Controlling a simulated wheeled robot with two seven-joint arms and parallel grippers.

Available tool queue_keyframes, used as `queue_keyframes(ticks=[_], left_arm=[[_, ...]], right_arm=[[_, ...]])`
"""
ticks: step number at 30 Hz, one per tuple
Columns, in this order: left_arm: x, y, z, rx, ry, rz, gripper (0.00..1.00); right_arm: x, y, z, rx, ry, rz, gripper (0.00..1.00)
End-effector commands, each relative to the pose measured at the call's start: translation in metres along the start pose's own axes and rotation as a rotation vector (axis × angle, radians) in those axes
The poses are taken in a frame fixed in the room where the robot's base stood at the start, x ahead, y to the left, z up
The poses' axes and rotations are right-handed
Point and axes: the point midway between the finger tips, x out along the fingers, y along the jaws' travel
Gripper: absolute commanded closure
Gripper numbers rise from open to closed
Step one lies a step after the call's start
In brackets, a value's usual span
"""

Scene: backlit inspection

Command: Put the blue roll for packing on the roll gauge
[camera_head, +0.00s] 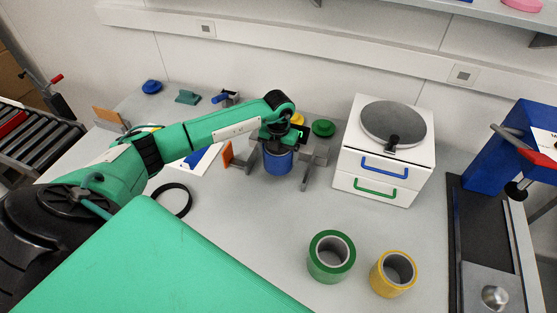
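The blue roll (278,163) is upright on the grey table, below my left gripper (283,160). The gripper's grey fingers are spread on either side of the roll, with a gap visible on the right side. The gripper body hides the roll's top, and contact on the left side cannot be told. I cannot tell for certain which thing is the roll gauge. A white drawer unit (342,172) with a round grey disc (392,121) and black knob on top stands to the right. My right gripper is not in view.
A green roll (331,258) and a yellow roll (393,274) stand at the front right. A black ring (174,200) lies left of centre. A blue press-like device (513,150) stands at the right edge. The table between the blue and green rolls is clear.

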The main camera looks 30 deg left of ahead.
Motion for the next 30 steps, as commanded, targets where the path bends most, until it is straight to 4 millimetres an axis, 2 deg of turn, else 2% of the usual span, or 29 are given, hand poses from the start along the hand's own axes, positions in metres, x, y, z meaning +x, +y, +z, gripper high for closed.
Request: queue_keyframes(ticks=[5,13,25,26,27,30], left_arm=[[0.013,0.0,0.001,-0.001,0.0,0.0,0.44],[0.049,-0.001,0.001,-0.002,-0.001,-0.002,0.44],[0.057,0.0,0.001,0.0,-0.002,-0.001,0.44],[0.056,0.0,0.001,0.0,-0.001,0.0,0.05],[0.056,0.0,0.001,0.0,-0.001,0.0,0.0],[0.056,0.0,0.001,0.0,-0.001,0.0,0.0]], right_arm=[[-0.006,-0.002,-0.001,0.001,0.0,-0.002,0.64],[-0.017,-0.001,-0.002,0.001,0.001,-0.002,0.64],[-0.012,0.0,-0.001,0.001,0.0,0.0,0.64],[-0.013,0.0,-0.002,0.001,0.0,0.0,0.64],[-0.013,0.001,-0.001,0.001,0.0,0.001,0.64],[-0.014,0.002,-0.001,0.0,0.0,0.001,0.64]])
